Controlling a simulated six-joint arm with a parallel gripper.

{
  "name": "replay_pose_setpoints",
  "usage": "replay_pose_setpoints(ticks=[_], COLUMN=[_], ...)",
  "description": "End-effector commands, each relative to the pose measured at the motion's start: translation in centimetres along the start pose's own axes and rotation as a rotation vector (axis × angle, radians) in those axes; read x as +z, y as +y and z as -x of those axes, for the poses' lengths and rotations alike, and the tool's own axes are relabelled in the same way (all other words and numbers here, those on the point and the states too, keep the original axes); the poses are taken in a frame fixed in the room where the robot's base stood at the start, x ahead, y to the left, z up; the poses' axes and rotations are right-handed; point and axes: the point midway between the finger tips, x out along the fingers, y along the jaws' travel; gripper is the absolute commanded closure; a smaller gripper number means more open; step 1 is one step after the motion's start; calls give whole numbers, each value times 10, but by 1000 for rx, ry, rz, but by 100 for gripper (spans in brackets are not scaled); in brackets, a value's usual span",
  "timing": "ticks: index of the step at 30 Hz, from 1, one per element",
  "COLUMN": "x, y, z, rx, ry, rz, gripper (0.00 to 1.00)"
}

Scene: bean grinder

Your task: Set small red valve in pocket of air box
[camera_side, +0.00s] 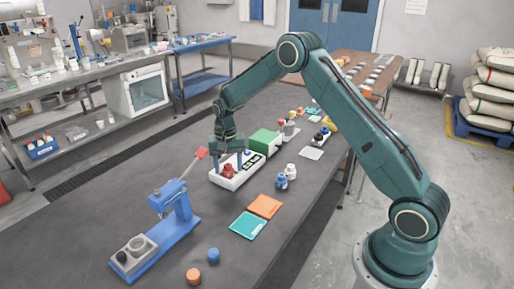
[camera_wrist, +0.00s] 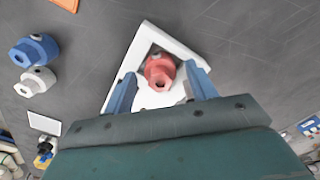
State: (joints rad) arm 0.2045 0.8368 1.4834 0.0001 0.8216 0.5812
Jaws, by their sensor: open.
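The small red valve (camera_side: 229,172) stands at the near left end of the white air box (camera_side: 222,184). In the wrist view the red valve (camera_wrist: 160,70) sits at a dark recessed pocket in the white box (camera_wrist: 178,42); how deeply it is seated I cannot tell. My gripper (camera_side: 230,160) is over the box. In the wrist view its blue fingers (camera_wrist: 161,76) are open on either side of the valve, with gaps visible between them and it. The lower part of the valve is partly hidden.
A green block (camera_side: 265,141) is at the far end of the box. Blue and white knobs (camera_side: 281,181) (camera_side: 291,170) stand to its right. Orange (camera_side: 265,206) and teal (camera_side: 248,225) plates lie in front. A blue grinder stand (camera_side: 178,212) is to the left.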

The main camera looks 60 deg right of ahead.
Motion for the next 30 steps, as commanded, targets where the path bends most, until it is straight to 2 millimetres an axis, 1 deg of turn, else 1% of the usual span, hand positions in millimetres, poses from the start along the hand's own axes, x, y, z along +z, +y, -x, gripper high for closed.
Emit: replay_pose_setpoints(ticks=[5, 8, 21, 27, 30], x=[-1, -1, 0, 0, 0], y=[0, 0, 0, 0, 0], z=[13, 25, 95, 114, 119], rx=[-2, -2, -2, -1, -1], ry=[3, 3, 3, 2, 1], rz=[0, 0, 0, 0, 0], gripper=[43, 43, 43, 43, 43])
